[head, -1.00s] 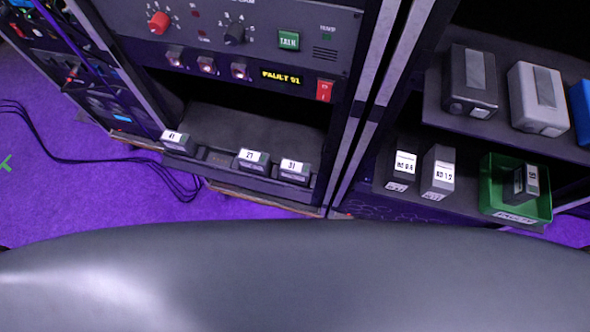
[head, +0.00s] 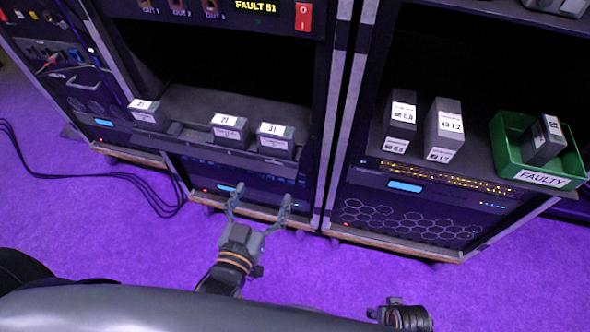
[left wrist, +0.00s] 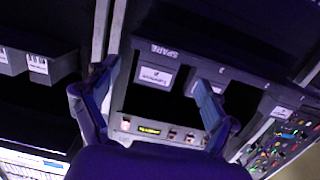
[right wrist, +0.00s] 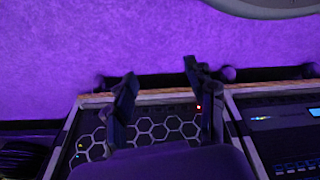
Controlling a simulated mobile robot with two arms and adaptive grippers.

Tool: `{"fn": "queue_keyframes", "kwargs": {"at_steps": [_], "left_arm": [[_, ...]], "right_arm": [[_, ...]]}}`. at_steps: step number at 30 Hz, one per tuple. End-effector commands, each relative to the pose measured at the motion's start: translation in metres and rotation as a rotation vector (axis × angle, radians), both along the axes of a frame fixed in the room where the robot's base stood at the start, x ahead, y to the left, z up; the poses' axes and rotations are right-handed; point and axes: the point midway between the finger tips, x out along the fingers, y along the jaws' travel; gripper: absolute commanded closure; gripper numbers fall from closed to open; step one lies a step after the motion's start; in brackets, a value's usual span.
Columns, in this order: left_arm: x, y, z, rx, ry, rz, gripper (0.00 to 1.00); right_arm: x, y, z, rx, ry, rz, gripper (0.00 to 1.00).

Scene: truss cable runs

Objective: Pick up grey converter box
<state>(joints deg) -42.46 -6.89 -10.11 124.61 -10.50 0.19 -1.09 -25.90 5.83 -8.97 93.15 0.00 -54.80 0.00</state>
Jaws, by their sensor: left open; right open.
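Which box is the grey converter box is not certain. In the head view, a lighter grey labelled box (head: 444,128) stands upright on the right rack's shelf, beside a darker labelled box (head: 400,122). Another box (head: 572,7) is cut off at the top right edge on a higher shelf. My left gripper (head: 263,195) is open and empty, low in front of the left rack, well away from these boxes. My right gripper (right wrist: 160,72) is open and empty in the right wrist view, over the right rack's hexagon grille (right wrist: 155,130); only part of that arm shows in the head view.
A green FAULTY bin (head: 543,179) holding a dark box (head: 541,140) stands right of the grey box. A tray (head: 200,139) in the left rack carries labelled dark blocks. Black cables (head: 85,180) lie on the purple floor at the left. Rack posts separate the bays.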

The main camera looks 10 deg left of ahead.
Motion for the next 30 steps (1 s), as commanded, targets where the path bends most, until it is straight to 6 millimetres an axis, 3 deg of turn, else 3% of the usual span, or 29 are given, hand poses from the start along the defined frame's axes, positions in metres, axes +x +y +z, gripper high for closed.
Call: {"fn": "queue_keyframes", "kwargs": {"at_steps": [3,7,18,30], "left_arm": [[-0.001,0.012,0.030,-0.001,-0.084,0.031,0.15],[0.002,0.016,0.046,0.000,-0.117,0.042,0.15],[0.062,0.014,0.048,0.001,-0.121,0.042,0.15],[0.098,0.012,0.047,0.000,-0.119,0.041,0.15]], "right_arm": [[0.007,0.001,0.001,0.001,-0.011,-0.001,0.45],[0.009,0.001,0.006,0.002,-0.013,-0.002,0.45],[0.012,0.001,0.017,0.002,-0.019,-0.003,0.45],[0.014,0.002,0.023,0.002,-0.019,-0.004,0.45]]}}
